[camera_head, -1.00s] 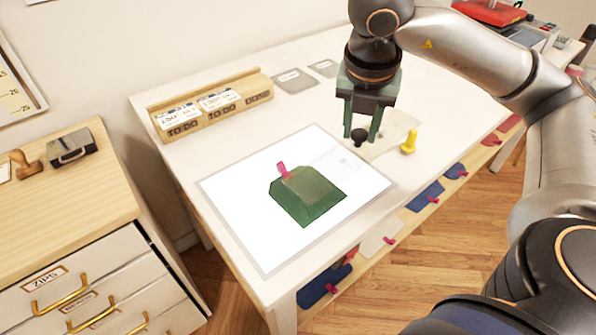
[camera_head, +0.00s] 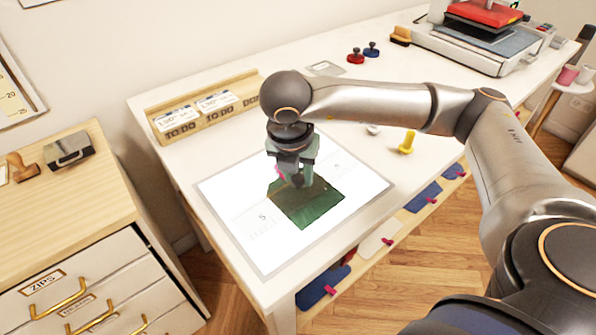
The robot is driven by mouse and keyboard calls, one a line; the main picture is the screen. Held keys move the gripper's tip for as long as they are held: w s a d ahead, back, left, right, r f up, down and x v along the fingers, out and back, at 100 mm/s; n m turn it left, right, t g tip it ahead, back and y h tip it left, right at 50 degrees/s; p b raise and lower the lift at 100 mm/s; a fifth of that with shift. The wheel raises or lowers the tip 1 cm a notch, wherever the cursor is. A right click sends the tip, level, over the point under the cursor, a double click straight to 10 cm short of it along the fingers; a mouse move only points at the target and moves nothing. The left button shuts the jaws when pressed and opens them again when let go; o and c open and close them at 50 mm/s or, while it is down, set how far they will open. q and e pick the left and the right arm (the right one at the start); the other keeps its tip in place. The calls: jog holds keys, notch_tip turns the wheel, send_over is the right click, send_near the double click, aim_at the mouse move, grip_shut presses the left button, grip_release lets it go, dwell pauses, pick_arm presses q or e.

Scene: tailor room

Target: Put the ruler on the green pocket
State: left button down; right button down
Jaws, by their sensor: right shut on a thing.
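The green pocket (camera_head: 310,208) lies on the bright white light pad (camera_head: 275,262) on the table, partly hidden by my right gripper. My right gripper (camera_head: 297,181) is above the pocket's upper part, pointing down, shut on a dark knob between its fingers. The ruler (camera_head: 263,219) seems to be a clear plate under that knob. Its faint markings show left of the pocket and again to its upper right, so it spans across the pocket. I cannot tell whether it touches the pocket. My left gripper is not in view.
A yellow peg-like object (camera_head: 407,142) stands right of the pad. A wooden card holder (camera_head: 208,110) is at the back left, and a red-topped press (camera_head: 484,30) at the back right. Blue pockets (camera_head: 424,196) hang below the front edge. A drawer cabinet (camera_head: 75,205) stands left.

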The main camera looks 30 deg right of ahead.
jog(key=shift+f+b, duration=0.3)
jog(key=shift+b, duration=0.05)
jog(key=c, duration=1)
grip_release()
jog(key=o, duration=0.5)
jog(key=shift+r, duration=0.1)
jog(key=shift+c, duration=0.2)
